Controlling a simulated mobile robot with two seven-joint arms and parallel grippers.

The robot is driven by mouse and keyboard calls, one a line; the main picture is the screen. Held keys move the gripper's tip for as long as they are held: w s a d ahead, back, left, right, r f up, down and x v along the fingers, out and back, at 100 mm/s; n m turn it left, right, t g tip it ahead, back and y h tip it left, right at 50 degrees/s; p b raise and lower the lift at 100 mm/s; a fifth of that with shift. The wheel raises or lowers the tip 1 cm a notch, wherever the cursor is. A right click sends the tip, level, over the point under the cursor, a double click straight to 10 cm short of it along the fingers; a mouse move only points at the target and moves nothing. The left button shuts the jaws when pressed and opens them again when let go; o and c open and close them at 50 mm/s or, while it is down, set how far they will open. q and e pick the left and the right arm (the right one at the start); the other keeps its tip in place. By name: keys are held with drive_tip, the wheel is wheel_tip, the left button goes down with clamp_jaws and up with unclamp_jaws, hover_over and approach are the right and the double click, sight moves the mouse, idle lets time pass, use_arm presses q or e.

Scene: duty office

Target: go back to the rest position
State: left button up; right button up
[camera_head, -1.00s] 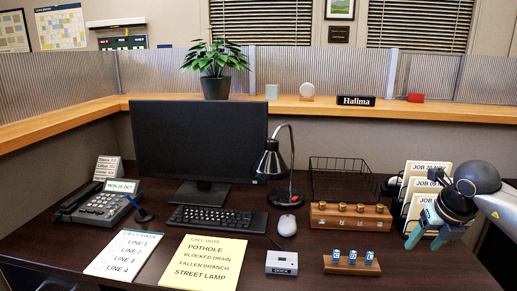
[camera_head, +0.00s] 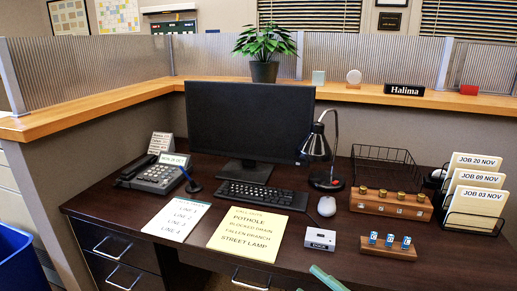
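A teal finger of one of my grippers (camera_head: 328,279) pokes in at the bottom edge of the head view, right of centre, in front of the desk. Which arm it belongs to does not show clearly, and the rest of that gripper is cut off. No other gripper is in view. The dark desk (camera_head: 455,262) lies ahead with its things standing on it, and nothing on it is touched by a gripper.
The desk holds a monitor (camera_head: 248,122), phone (camera_head: 160,175), lamp (camera_head: 318,147), wire basket (camera_head: 385,167) and job-card rack (camera_head: 470,198). A wooden ledge (camera_head: 120,110) runs behind. A blue bin (camera_head: 18,258) stands at the lower left, beside the desk drawers (camera_head: 113,245).

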drive_tip(key=s+d+f+m+h, duration=0.2)
drive_tip(key=s+f+m+h, duration=0.1)
drive_tip(key=f+m+h, duration=0.3)
drive_tip(key=s+d+f+m+h, duration=0.2)
drive_tip(key=f+m+h, duration=0.2)
drive_tip(key=f+m, duration=0.45)
use_arm(q)
drive_tip(key=s+f+g, duration=0.4)
drive_tip(key=s+f, duration=0.1)
drive_tip(key=f, duration=0.4)
use_arm(e)
drive_tip(key=s+a+f+m+g+h, duration=0.15)
drive_tip(key=s+f+m+g, duration=0.3)
drive_tip(key=s+f, duration=0.65)
use_arm(q)
wheel_tip(320, 180, up, 14)
drive_tip(key=s+a+n+y+p, duration=0.1)
drive_tip(key=a+p, duration=0.1)
drive_tip(key=p, duration=1.5)
drive_tip(key=shift+s+a+f+t, duration=0.2)
drive_tip(key=shift+s+t, duration=0.1)
drive_tip(key=shift+t, duration=0.1)
use_arm(e)
wheel_tip(320, 180, up, 14)
drive_tip(key=s+d, duration=0.1)
drive_tip(key=d, duration=0.1)
drive_tip(key=shift+s+d+r, duration=0.15)
drive_tip(key=shift+s+d, duration=0.05)
drive_tip(key=shift+d, duration=0.2)
